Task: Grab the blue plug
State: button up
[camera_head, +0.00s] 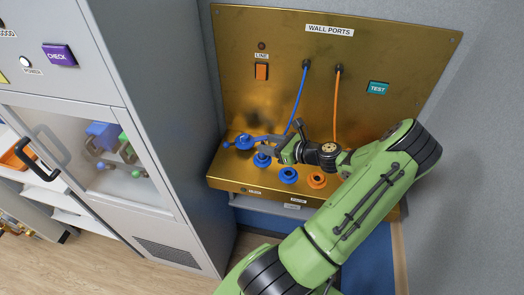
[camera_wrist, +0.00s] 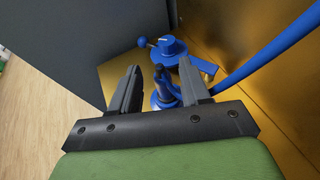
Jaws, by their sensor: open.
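The blue plug (camera_wrist: 164,88) shows in the wrist view as a narrow dark-blue body between my fingers, nearer the right one. My gripper (camera_wrist: 160,70) is open around it, and I cannot tell whether either finger touches it. The right finger hides part of the plug. A blue cable (camera_wrist: 265,56) comes in from the upper right and passes behind that finger. In the head view my gripper (camera_head: 268,146) is low over the left part of the brass ledge and mostly hides the plug. The blue cable (camera_head: 298,98) hangs down to it from the panel.
A blue fitting with a ball-ended lever (camera_head: 243,141) stands just left of my gripper. Blue ring sockets (camera_head: 288,176) and an orange one (camera_head: 317,181) line the ledge. An orange cable (camera_head: 336,108) hangs behind my wrist. A grey cabinet (camera_head: 160,90) stands close on the left.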

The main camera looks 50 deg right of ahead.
aim_at(258, 154)
jog(key=x, duration=0.5)
jog(key=shift+p, duration=0.3)
jog(key=shift+c, duration=1.1)
grip_shut()
